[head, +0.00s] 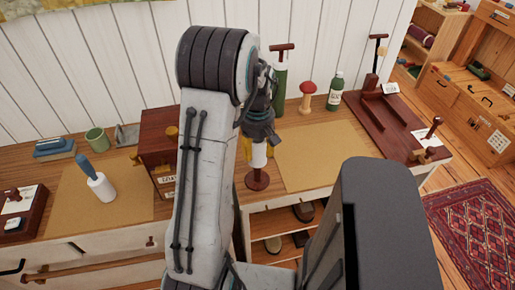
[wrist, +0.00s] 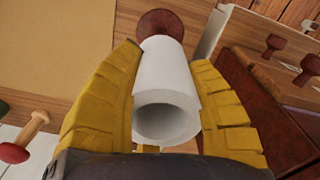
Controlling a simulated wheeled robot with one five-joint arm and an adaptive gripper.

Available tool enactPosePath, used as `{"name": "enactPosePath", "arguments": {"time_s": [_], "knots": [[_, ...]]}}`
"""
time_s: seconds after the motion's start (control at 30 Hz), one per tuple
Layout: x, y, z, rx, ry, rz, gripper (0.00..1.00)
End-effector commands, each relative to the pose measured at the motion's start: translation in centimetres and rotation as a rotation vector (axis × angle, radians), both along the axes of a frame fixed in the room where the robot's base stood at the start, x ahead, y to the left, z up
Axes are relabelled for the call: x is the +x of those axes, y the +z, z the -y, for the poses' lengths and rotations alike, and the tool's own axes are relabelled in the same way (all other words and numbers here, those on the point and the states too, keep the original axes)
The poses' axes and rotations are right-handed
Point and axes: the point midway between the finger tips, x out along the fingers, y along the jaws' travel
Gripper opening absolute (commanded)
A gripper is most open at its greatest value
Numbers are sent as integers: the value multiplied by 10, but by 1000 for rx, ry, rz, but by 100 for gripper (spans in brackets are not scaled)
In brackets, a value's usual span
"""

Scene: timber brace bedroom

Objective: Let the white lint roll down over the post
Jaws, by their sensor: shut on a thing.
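The white lint roll (wrist: 165,75) is a hollow tube held between the two yellow fingers of my gripper (wrist: 166,58). Its open near end faces the wrist camera, and no post shows inside the bore. In the head view the roll (head: 259,156) hangs upright below my gripper (head: 259,143), partly behind my arm. The post (head: 257,182) has a round red-brown base on the wooden top, directly under the roll. The base (wrist: 160,21) also shows past the roll's far end in the wrist view. I cannot tell whether the post's tip is inside the roll.
A dark wooden box (head: 158,153) stands close left of the post. A tan mat (head: 325,157) lies to the right. A red mushroom-shaped thing (head: 307,96), a green bottle (head: 336,92) and a green cylinder (head: 280,88) stand behind. A blue-handled roller (head: 101,188) is far left.

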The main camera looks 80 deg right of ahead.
Motion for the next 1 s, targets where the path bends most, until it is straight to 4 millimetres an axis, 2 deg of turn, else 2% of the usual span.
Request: {"name": "enactPosePath", "arguments": {"time_s": [0.1,1.0], "knots": [[0,-12,0,0,0,0,13],[0,-71,0,1,0,0,13]]}}
